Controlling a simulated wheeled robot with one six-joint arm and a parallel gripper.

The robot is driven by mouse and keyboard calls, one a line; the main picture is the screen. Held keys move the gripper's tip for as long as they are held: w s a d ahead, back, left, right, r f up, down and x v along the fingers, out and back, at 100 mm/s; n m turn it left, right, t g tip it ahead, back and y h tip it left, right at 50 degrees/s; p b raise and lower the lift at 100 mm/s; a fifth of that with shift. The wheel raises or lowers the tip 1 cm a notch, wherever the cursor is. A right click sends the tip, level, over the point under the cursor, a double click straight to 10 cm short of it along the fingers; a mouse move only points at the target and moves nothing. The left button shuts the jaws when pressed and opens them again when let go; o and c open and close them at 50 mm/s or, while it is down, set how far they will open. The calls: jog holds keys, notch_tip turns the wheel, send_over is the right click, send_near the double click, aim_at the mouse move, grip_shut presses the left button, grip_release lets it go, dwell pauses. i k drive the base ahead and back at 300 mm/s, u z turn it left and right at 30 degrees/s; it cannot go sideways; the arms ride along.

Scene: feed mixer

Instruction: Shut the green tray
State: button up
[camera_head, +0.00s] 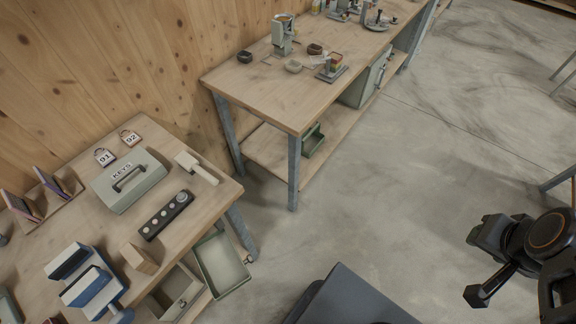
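A green tray (222,265) with a pale inside sticks out from under the right end of the near-left bench, beside a grey-beige drawer box (177,292). Another green tray (313,141) shows on the lower shelf of the farther bench, partly hidden by the bench top and leg. I cannot tell which one is meant. My gripper (482,268) is at the right edge, over bare floor, far to the right of both trays. Its dark fingers look apart, with nothing between them.
The near bench (95,225) holds a grey KEYS box (129,180), a dark button panel (166,214), a brush-like tool (197,168) and a blue vise-like device (86,283). The farther bench (270,98) has a leg (293,172) near the floor gap. Grey floor (400,190) is open between benches and arm.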

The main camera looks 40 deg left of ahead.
aim_at(223, 270)
jog(key=i, duration=0.65)
jog(key=u, duration=2.55)
jog(key=k, duration=0.6)
jog(key=u, duration=1.15)
jog(key=i, duration=0.4)
jog(key=z, duration=0.25)
